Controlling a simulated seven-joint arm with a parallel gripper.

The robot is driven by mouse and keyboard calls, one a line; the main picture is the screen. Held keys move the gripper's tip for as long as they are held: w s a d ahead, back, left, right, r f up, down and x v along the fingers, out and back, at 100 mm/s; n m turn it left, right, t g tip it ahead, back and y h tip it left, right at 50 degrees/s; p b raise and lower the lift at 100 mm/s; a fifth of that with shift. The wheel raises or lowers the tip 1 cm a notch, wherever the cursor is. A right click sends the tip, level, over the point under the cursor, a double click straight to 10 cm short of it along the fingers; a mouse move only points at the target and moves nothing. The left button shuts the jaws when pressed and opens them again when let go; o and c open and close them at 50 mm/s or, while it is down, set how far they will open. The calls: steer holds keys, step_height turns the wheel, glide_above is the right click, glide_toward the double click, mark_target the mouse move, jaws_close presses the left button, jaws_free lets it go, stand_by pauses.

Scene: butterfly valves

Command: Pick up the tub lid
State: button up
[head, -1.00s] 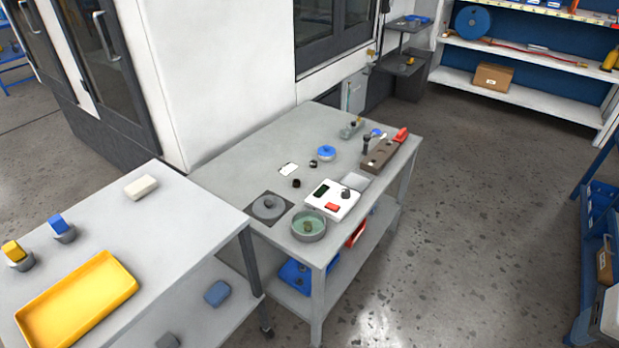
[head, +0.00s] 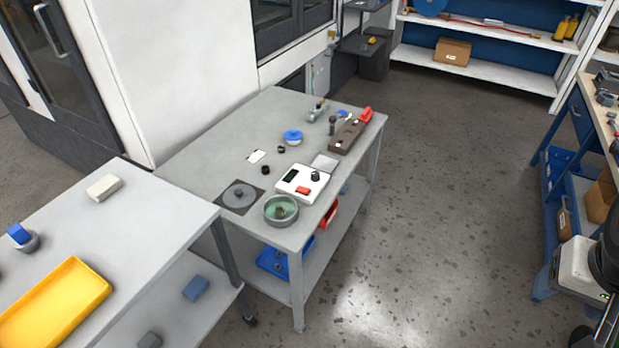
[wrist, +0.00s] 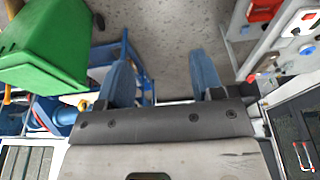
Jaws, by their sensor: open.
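The tub lid looks to be the flat grey disc with a knob (head: 239,194) in the head view. It lies on a dark square mat (head: 226,208) at the near left of the grey bench. Beside it to the right stands an open round grey tub (head: 281,211) with greenish liquid and a small dark thing inside. My gripper (wrist: 163,80) shows in the wrist view, its two blue fingers wide apart with nothing between them. It hangs over the floor, away from the lid, which I cannot make out in the wrist view.
The grey bench (head: 215,155) also holds a white scale (head: 303,182), a blue-topped round part (head: 293,137) and a brown block (head: 346,136). A table with a yellow tray (head: 55,305) stands at left. The wrist view shows a green bin (wrist: 45,45). Floor right of the bench is clear.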

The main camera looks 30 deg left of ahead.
steer(key=shift+w, duration=0.1)
steer(key=w+a+n+g, duration=0.1)
steer(key=w+a+n, duration=0.5)
steer(key=w+a, duration=1.7)
steer(key=w+a+f+n, duration=0.1)
steer(key=w+a+f, duration=0.15)
steer(key=a, duration=0.25)
steer(key=w+a+f+n, duration=0.1)
steer(key=w+a, duration=0.3)
steer(key=a, duration=0.2)
steer(key=w+a+f+n+g, duration=0.1)
steer(key=a+f, duration=0.2)
steer(key=a, duration=0.4)
steer(key=w+a+f+n, duration=0.1)
steer(key=w+a+f, duration=0.15)
steer(key=a, duration=0.35)
steer(key=s+a+f+n, duration=0.1)
steer(key=s+a+f, duration=0.2)
steer(key=a+f, duration=0.4)
steer(key=s+a+f+n, duration=0.2)
steer(key=a+f, duration=0.6)
steer(key=a, duration=0.7)
steer(key=s+a+f+n, duration=0.2)
steer(key=s+a+f, duration=0.2)
steer(key=a+f, duration=0.4)
steer(key=shift+a+f+g, duration=0.15)
steer(key=shift+a+g, duration=0.15)
steer(key=shift+a, duration=1.15)
steer(key=shift+s+a+f, duration=0.1)
steer(key=shift+s+a, duration=0.05)
